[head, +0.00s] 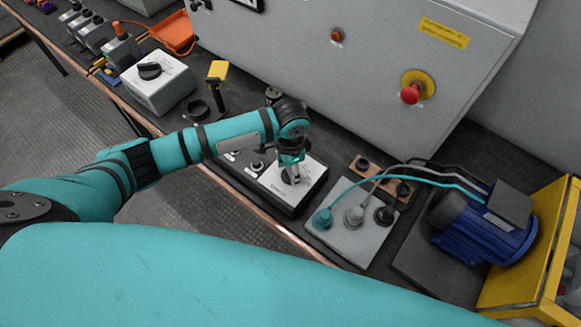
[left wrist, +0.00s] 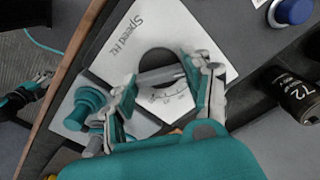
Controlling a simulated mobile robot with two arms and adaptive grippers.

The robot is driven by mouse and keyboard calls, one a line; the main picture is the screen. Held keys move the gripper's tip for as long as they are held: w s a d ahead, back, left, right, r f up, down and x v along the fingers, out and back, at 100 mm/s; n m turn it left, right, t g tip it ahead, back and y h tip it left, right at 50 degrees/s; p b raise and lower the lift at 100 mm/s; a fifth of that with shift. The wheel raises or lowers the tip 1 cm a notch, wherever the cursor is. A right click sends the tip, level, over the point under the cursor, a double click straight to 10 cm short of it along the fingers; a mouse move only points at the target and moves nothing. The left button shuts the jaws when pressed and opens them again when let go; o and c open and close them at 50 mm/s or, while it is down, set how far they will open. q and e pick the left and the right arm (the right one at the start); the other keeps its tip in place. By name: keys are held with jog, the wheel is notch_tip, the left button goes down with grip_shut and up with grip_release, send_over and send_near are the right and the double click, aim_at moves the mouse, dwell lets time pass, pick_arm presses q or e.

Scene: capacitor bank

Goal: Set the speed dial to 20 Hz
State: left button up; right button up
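The speed dial (left wrist: 160,66) shows in the left wrist view as a dark round knob with a grey bar across it. It sits on a white panel (left wrist: 112,62) marked "Speed Hz". A small printed scale (left wrist: 172,95) lies below it, its numbers too small to read. My left gripper (left wrist: 160,76) is over the dial, fingers spread on either side of the bar; I cannot tell whether they touch it. In the head view my left gripper (head: 291,172) hides most of the dial. A teal and black part (left wrist: 22,100), probably my right gripper, shows past the bench edge.
Beside the panel is a grey plate (head: 342,248) with plugs and cables to a blue motor (head: 484,222). A cabinet with a red emergency button (head: 411,94) stands behind. A black cylinder marked "72" (left wrist: 292,92) stands near the panel. A grey box (head: 163,84) sits farther left.

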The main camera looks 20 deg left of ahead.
pick_arm(q)
jog(key=c, duration=0.4)
jog(key=shift+o, duration=0.2)
jog(key=shift+r+m+p, duration=0.1)
jog(key=shift+m+p, duration=1.3)
jog(key=shift+m, duration=0.4)
jog(key=m+p, duration=0.1)
jog(key=m, duration=0.2)
jog(key=shift+m+p, duration=0.5)
jog(key=shift+m, duration=0.9)
